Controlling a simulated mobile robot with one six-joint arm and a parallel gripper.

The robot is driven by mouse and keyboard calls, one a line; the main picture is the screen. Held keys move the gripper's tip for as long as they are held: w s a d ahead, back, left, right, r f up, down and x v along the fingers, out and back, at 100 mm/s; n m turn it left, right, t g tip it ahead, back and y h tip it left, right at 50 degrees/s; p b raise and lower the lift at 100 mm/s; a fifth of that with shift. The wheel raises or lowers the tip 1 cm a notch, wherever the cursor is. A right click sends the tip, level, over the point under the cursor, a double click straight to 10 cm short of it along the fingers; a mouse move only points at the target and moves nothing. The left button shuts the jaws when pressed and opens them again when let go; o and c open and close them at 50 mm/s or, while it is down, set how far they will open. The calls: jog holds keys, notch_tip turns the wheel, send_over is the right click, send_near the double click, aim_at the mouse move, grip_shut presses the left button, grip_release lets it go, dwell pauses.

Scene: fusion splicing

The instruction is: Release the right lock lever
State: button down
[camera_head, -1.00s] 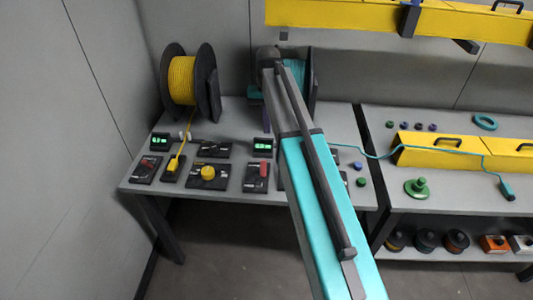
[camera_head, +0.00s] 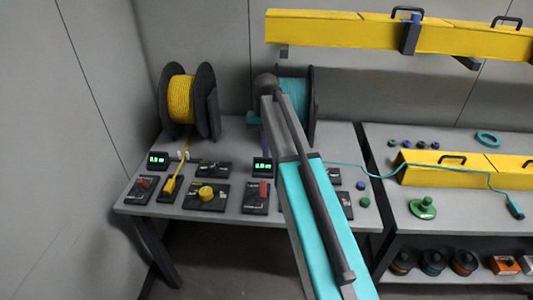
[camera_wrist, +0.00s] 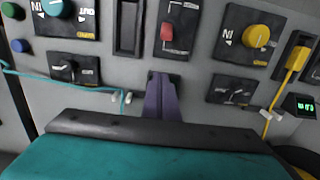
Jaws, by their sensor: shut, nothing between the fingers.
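The right lock lever is, as far as I can tell, the red lever (camera_head: 263,189) on a black plate in the middle of the bench's front. It stands upright and also shows at upper middle in the wrist view (camera_wrist: 167,33). My gripper (camera_wrist: 164,76) has purple fingers, closed and empty, pointing toward that plate but apart from it. In the head view a sliver of purple finger (camera_head: 265,138) shows behind the display, on the far side of the lever; the rest is hidden by my arm.
A second red lever (camera_head: 143,182), tilted, sits at the bench's left. A yellow knob (camera_head: 206,192) and a green-lit display (camera_head: 262,166) stand near. A yellow spool (camera_head: 181,98) and a teal spool (camera_head: 293,95) stand behind. A teal cable (camera_wrist: 30,74) crosses the bench.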

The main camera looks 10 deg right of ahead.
aim_at(263, 189)
jog(key=f, duration=0.3)
jog(key=f+p, duration=0.1)
jog(key=f, duration=0.2)
jog(key=f+p, duration=0.1)
jog(key=f, duration=0.2)
jog(key=shift+s, duration=0.25)
jog(key=shift+s+a+r+p, duration=0.2)
jog(key=shift+s+r+p, duration=0.1)
jog(key=shift+s, duration=0.3)
jog(key=shift+s+a+r+p, duration=0.2)
jog(key=shift+s+r+p, duration=0.05)
jog(key=shift+s, duration=0.3)
jog(key=shift+s+a+r+p, duration=0.2)
jog(key=shift+s+r+p, duration=0.1)
jog(key=shift+s, duration=0.3)
jog(key=shift+s+d, duration=0.1)
jog(key=shift+s, duration=0.05)
